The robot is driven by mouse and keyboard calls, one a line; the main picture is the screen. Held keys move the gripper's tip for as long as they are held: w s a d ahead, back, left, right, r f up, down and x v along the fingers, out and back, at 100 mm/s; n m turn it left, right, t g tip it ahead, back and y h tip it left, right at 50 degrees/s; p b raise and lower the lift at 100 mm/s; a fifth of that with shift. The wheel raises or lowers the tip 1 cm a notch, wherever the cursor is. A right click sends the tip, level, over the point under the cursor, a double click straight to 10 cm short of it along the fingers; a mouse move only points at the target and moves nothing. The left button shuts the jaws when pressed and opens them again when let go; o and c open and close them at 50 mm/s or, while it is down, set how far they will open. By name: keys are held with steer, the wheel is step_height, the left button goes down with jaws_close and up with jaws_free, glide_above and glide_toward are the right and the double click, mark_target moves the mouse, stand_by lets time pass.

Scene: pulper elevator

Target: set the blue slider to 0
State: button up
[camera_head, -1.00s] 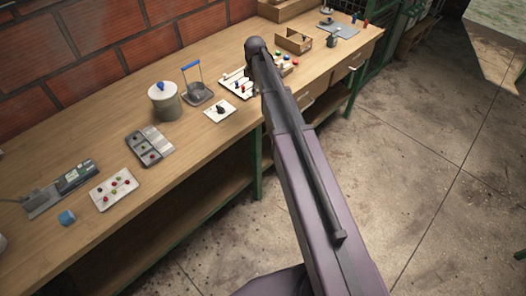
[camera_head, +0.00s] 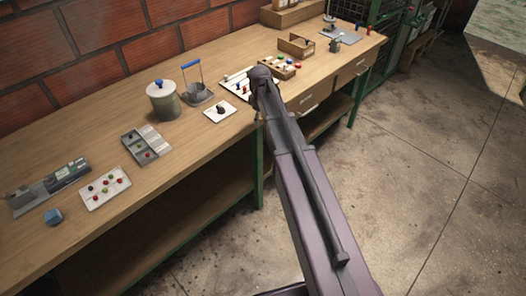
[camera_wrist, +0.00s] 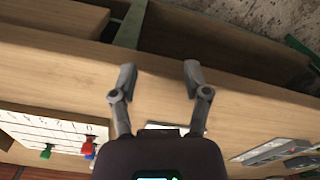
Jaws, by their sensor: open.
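The white slider panel (camera_head: 231,77) lies on the workbench, partly hidden behind my arm in the head view. A small blue knob (camera_head: 238,87), which looks like the blue slider, stands on it. In the wrist view the panel (camera_wrist: 30,125) is at the lower left, with lines and marks too small to read. There a red knob (camera_wrist: 87,144) sits just above a blue knob (camera_wrist: 87,154), and a green knob (camera_wrist: 47,152) is to their left. My gripper (camera_wrist: 159,80) is open and empty over bare wood, to the right of the knobs, apart from the panel.
A plate with a black knob (camera_head: 220,111) lies left of my arm's end. A lidded pot (camera_head: 162,100) and a blue-handled holder (camera_head: 197,85) stand behind it. A box of coloured buttons (camera_head: 278,66) and an open wooden box (camera_head: 296,45) are farther along.

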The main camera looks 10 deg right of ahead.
steer(key=s+f+m+b, duration=0.2)
steer(key=s+f+b, duration=0.4)
steer(key=f+b, duration=0.2)
steer(key=shift+s+a+f+m, duration=0.3)
steer(key=shift+a+f+m, duration=0.05)
steer(key=shift+a+m, duration=0.1)
stand_by(0.6)
steer(key=s+a+m, duration=0.2)
steer(key=s+m, duration=0.5)
steer(key=s, duration=0.9)
step_height(320, 180, up, 17)
steer(key=p, duration=1.7)
steer(key=shift+w+d, duration=0.2)
steer(key=shift+w, duration=0.1)
